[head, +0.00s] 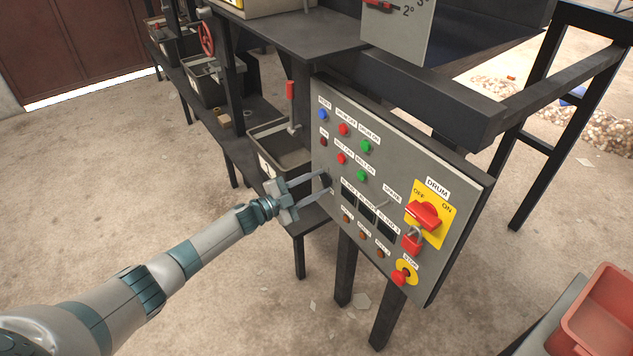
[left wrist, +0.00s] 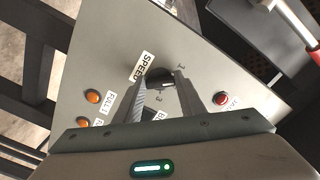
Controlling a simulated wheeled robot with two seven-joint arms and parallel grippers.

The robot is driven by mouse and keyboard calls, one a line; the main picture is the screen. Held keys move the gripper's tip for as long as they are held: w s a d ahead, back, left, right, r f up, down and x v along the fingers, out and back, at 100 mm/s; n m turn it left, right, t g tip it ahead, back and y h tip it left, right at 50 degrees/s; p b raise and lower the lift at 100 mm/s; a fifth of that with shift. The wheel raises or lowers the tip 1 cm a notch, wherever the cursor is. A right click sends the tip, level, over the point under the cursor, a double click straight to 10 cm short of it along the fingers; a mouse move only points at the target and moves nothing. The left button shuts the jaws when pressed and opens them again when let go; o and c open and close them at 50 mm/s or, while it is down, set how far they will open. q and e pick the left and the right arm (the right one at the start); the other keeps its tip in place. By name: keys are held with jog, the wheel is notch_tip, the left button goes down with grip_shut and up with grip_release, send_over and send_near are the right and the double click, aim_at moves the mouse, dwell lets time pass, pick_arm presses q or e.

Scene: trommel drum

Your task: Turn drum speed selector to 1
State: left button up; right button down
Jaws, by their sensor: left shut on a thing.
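The drum speed selector is a small black round knob (left wrist: 159,76) beside the SPEED label (left wrist: 144,67) on the grey control panel (head: 318,140). The numerals 1 and 3 show beside it in the left wrist view; which one it points at I cannot tell. My left gripper (left wrist: 160,84) is shut on the knob, one finger on each side. In the head view my left gripper (head: 328,183) reaches the panel's left edge area, and its fingertips largely hide the knob. My right gripper is not in view.
The panel also carries several push buttons, a red DRUM switch (head: 424,215) on a yellow plate, a padlock (head: 412,238) and a red stop button (head: 402,277). A grey bin (head: 285,150) and a red-handled lever (head: 291,95) stand just left. A red crate (head: 605,318) is lower right.

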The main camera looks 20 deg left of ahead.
pick_arm(q)
jog(key=shift+f+n+p, duration=0.1)
jog(key=shift+n+p, duration=0.25)
jog(key=shift+n, duration=1.85)
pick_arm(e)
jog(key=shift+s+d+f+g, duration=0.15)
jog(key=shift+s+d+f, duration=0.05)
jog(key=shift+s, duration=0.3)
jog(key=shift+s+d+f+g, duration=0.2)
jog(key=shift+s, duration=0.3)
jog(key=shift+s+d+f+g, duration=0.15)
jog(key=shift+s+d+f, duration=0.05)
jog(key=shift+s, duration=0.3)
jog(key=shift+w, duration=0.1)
pick_arm(q)
jog(key=o, duration=1)
jog(key=shift+o, duration=0.2)
jog(key=shift+s, duration=0.1)
jog(key=shift+s+a, duration=0.3)
jog(key=b+v, duration=0.2)
jog(key=v, duration=1.4)
jog(key=shift+s+a, duration=0.2)
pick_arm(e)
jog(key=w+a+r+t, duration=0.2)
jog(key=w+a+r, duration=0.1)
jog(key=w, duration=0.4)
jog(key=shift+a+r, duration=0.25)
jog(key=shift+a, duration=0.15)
